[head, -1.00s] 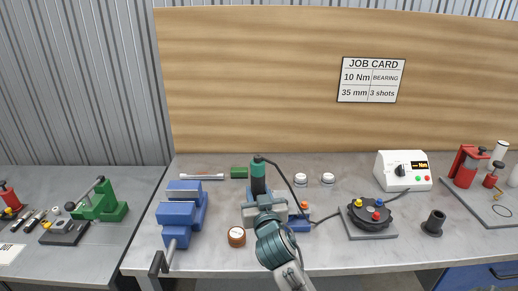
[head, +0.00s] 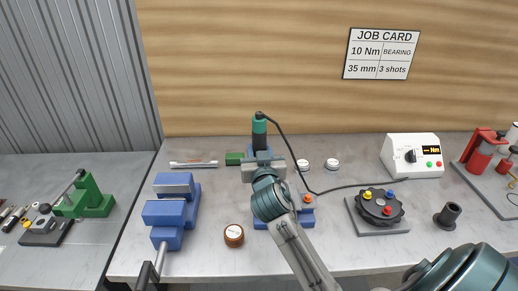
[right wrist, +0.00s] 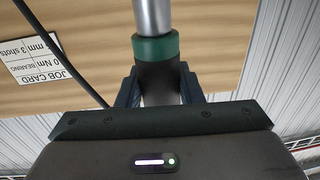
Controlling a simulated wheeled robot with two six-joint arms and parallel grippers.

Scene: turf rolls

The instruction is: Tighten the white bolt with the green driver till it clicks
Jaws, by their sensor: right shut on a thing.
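The green driver (head: 259,134) stands upright in my right gripper (head: 262,163), with its black cord looping off to the right. In the right wrist view, the fingers of this gripper (right wrist: 160,88) are shut on the driver's dark section, beside a green collar (right wrist: 155,47) and a silver shaft (right wrist: 153,15). The driver's lower end is hidden behind my gripper and arm in the head view. A black round hub (head: 379,208) with yellow, blue and red bolt heads sits to the right. I cannot make out a white bolt on it.
A blue base (head: 290,219) with an orange button lies under my right arm.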

